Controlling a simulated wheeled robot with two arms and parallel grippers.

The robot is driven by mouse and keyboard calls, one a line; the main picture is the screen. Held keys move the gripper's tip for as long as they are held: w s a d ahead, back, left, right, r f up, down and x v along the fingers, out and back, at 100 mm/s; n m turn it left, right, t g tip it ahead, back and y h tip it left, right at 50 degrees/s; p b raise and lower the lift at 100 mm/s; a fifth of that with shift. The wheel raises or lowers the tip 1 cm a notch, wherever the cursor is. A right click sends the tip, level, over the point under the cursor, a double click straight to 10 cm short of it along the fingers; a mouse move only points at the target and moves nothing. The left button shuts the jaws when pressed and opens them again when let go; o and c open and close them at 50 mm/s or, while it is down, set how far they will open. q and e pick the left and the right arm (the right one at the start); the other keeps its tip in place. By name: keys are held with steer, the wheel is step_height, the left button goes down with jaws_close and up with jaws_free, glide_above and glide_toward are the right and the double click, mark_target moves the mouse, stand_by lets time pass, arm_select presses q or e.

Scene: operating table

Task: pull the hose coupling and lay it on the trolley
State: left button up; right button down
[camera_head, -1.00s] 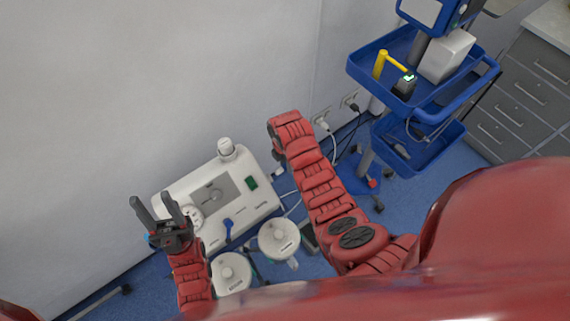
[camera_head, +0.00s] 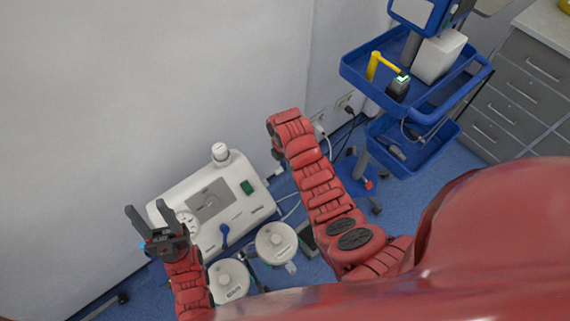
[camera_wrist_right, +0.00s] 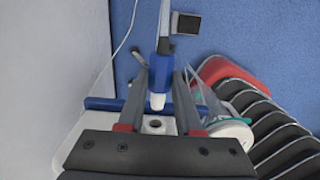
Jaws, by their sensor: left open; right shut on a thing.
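The hose coupling (camera_wrist_right: 157,98), blue with a white end and a grey top, sits between my right gripper's fingers (camera_wrist_right: 160,78) in the right wrist view. The gripper is shut on it. Below its white end a dark round opening (camera_wrist_right: 154,125) shows in a white surface. In the head view my right arm (camera_head: 315,175) reaches up the middle, and its gripper and the coupling are hidden. My left gripper (camera_head: 154,226) is open and empty, in front of the white machine's left end. The blue trolley (camera_head: 437,117) stands at the upper right, apart from both grippers.
The white machine (camera_head: 233,212) stands by the wall, with two round-lidded canisters (camera_head: 277,243) in front. The trolley's upper tray holds a yellow post (camera_head: 373,66), a dark device (camera_head: 398,88) and a white box (camera_head: 438,57). Grey drawers (camera_head: 520,95) stand at the right.

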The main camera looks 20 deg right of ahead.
steer(key=shift+w+d+r+p, duration=0.1)
steer(key=shift+d+r+p, duration=0.15)
steer(key=shift+r, duration=0.85)
steer(key=shift+w+d+r+p, duration=0.1)
steer(key=shift+d+r, duration=0.2)
steer(key=shift+r, duration=0.85)
steer(key=shift+w+d+r+p, duration=0.1)
steer(key=shift+d+r+p, duration=0.15)
steer(key=shift+r, duration=0.85)
steer(key=w+d+r+m+b, duration=0.1)
steer(key=w+d+r+m, duration=0.1)
steer(key=w+r+m, duration=0.45)
step_height(320, 180, up, 19)
steer(key=w+a+m+b, duration=0.1)
steer(key=a+m+b, duration=0.1)
steer(key=m, duration=1.4)
steer(key=shift+w+a+r+g+y, duration=0.2)
steer(key=shift+a+g+y, duration=0.1)
steer(key=shift+g, duration=0.1)
steer(key=shift+f, duration=0.1)
